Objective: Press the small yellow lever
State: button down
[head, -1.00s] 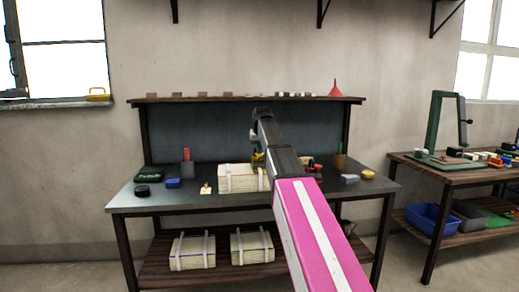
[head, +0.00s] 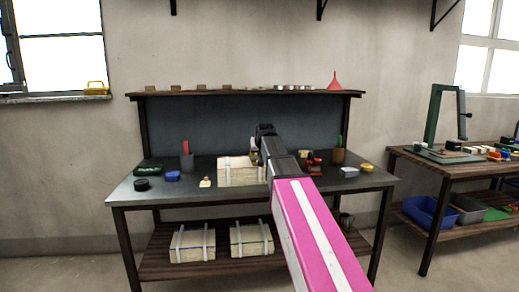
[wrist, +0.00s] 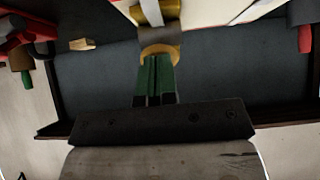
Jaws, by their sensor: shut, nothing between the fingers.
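My gripper (wrist: 158,60) shows in the wrist view as two green fingers pressed together, with nothing between them. Their tips are at or very near a yellow rounded piece (wrist: 174,56), which may be the small yellow lever; I cannot tell whether they touch. In the head view my arm hides the fingertips and most of this spot, right of the strapped pale stack (head: 237,171) on the workbench (head: 140,192).
A small yellow-topped item (head: 205,183), a blue block (head: 173,176) and a black round tin (head: 142,184) stand left of the stack. Red parts (head: 314,163), a brown cup (head: 338,156) and a yellow item (head: 366,168) are at right. A shelf (head: 180,96) runs above.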

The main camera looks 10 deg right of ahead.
jog(key=shift+f, duration=0.25)
jog(key=shift+r, duration=0.85)
jog(key=s+r, duration=0.6)
jog(key=r, duration=0.6)
jog(key=shift+r, duration=0.25)
jog(key=shift+w, duration=0.1)
dwell(0.6)
